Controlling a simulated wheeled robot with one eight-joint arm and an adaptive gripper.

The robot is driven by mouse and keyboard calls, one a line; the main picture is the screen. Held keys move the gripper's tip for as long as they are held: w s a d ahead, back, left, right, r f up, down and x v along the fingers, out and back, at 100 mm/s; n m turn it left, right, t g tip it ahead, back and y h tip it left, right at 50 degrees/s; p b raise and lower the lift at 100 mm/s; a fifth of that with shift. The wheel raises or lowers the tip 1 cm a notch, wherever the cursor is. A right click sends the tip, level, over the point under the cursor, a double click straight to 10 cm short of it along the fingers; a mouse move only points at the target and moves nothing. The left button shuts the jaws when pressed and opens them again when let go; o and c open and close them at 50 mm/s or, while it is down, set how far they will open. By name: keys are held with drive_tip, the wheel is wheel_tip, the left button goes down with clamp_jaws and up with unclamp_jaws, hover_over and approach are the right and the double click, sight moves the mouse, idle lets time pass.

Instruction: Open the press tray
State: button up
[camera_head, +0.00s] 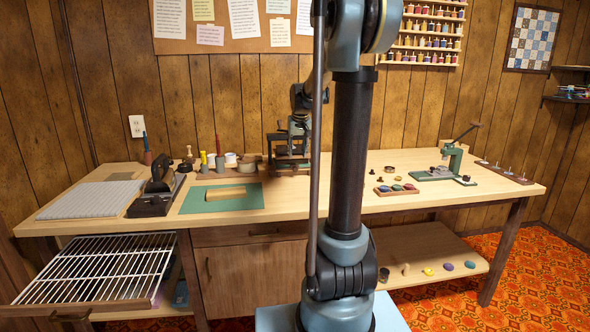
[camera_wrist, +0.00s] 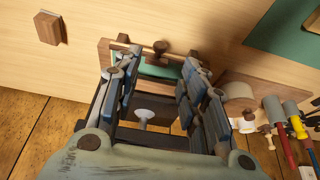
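A small wooden tray with a green inside (camera_wrist: 158,69) lies on the bench top against the back wall, which I take to be the press tray. A dark brown round knob (camera_wrist: 160,47) stands at its bench-side edge. My gripper (camera_wrist: 157,60) is open, its blue-grey fingers on either side of the tray and knob, with nothing between them that I can see gripped. In the head view my gripper (camera_head: 298,125) hangs low at the back of the bench, beside my arm. Contact with the knob cannot be told. The fingers hide parts of the tray.
A green mat (camera_head: 196,203) lies left of the gripper. A wooden block (camera_wrist: 48,28) lies on the bench. A green hand press (camera_head: 453,158) stands at right. A wire rack drawer (camera_head: 95,268) sticks out front left.

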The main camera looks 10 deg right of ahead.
sight(296, 168)
drive_tip(key=x, duration=0.9)
drive_tip(key=shift+w+f, duration=0.1)
drive_tip(key=shift+f, duration=0.15)
drive_tip(key=shift+c, duration=0.4)
clamp_jaws()
